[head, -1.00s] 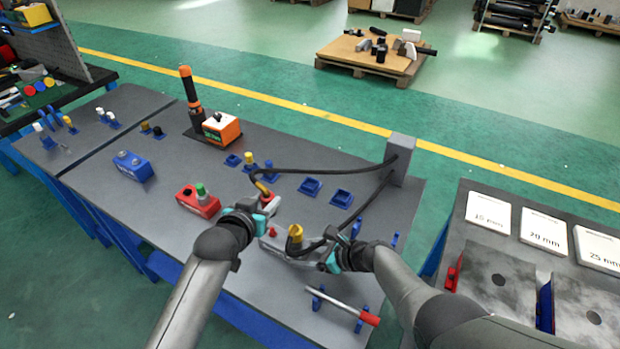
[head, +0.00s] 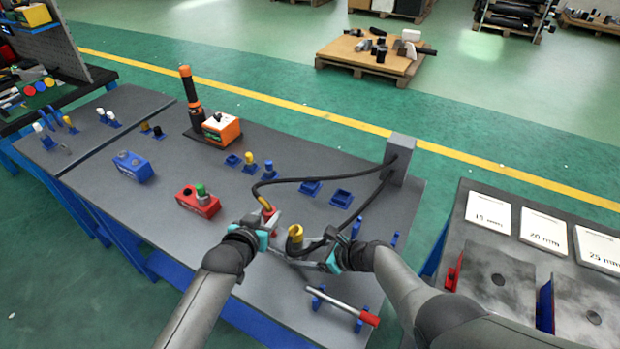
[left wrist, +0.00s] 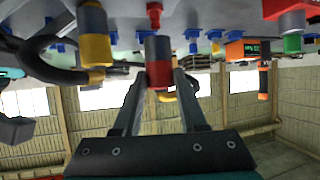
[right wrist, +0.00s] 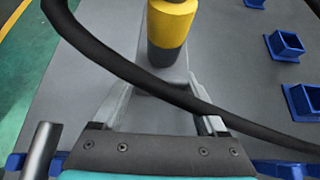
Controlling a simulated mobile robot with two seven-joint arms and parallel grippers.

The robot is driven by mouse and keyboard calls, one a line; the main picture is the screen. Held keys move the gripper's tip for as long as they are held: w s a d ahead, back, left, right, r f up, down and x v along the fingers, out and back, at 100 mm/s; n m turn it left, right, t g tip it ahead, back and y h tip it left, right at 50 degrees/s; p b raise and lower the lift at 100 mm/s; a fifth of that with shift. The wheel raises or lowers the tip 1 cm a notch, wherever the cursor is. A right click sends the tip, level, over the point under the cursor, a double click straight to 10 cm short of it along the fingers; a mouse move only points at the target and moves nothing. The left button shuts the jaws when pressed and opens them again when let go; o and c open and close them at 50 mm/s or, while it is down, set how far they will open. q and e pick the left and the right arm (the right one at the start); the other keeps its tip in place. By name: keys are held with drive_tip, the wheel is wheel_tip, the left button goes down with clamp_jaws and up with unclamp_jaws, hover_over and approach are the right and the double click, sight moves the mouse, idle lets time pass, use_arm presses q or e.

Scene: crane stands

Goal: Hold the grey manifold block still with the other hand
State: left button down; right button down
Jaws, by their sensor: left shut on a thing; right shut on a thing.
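The grey manifold block (right wrist: 172,84) is on the grey bench, mostly hidden by my grippers in the head view. A yellow-and-dark hose coupling (head: 295,238) stands upright on it, and a red stub (left wrist: 154,14) shows in the left wrist view. My right gripper (right wrist: 163,98) is shut on the block, one finger on each side. My left gripper (left wrist: 158,76) is shut on a grey coupling with a red band (left wrist: 158,58), at the end of a black hose with a yellow sleeve. That coupling is close over the red stub; I cannot tell whether they touch.
Black hoses (head: 325,172) run from a grey post (head: 400,160) across the bench. A red box with a green knob (head: 198,200) stands left of my left gripper. Blue holders (head: 342,197) stand behind; a red-ended bar (head: 342,304) lies on blue supports in front.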

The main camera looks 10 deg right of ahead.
use_arm(q)
drive_tip(key=shift+f, duration=1.55)
drive_tip(key=shift+c, duration=1.9)
unclamp_jaws()
drive_tip(key=shift+s, duration=0.1)
drive_tip(key=shift+v, duration=2.4)
drive_tip(key=shift+s+a+r, duration=0.1)
drive_tip(key=shift+s, duration=0.05)
drive_tip(key=v, duration=1.1)
drive_tip(key=shift+s+r, duration=0.2)
drive_tip(key=shift+s, duration=0.1)
use_arm(e)
unclamp_jaws()
